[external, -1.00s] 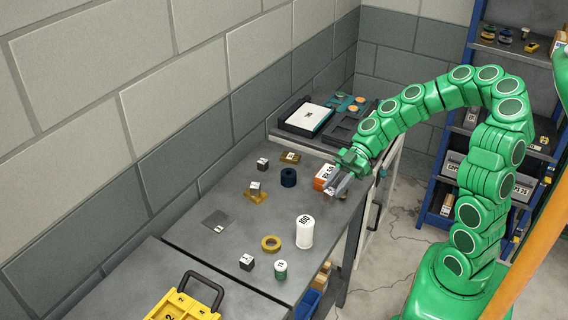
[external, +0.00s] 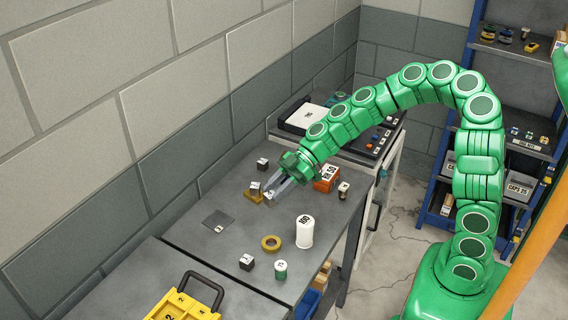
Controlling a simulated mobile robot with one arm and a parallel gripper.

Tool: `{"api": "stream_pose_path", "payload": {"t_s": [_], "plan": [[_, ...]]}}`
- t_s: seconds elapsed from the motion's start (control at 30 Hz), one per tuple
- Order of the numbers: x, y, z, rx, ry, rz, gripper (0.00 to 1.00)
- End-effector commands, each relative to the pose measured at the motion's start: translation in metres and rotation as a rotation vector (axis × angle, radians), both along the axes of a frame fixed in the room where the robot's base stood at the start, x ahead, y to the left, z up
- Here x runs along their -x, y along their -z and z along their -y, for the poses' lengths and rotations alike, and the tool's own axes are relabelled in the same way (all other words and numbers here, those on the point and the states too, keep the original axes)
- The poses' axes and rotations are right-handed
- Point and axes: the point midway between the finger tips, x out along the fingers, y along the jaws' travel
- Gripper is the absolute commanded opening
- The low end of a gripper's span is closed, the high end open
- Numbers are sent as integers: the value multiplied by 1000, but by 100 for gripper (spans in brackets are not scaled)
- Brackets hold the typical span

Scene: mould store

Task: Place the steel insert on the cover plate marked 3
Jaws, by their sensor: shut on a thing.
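My gripper (external: 277,192) is over the middle of the grey bench, its fingers pointing down and to the left. It is shut on a small grey block with a pale label, which looks like the steel insert (external: 270,199); the fingers partly hide it. A flat dark grey plate (external: 217,219) lies on the bench to the left, with a small white label too small to read for certain; it may be the cover plate marked 3.
A dark cube (external: 262,163) stands behind my gripper. An orange box (external: 328,178) and a small labelled piece (external: 343,190) stand to the right.

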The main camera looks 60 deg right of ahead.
Motion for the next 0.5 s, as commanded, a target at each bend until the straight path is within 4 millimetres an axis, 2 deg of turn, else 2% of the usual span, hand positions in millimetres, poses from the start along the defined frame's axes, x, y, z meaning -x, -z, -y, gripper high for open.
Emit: {"api": "stream_pose_path", "payload": {"t_s": [0.27,0.5], "plan": [[-15,1,-12,1,13,1,0],[-45,16,-18,2,12,-1,0]]}}
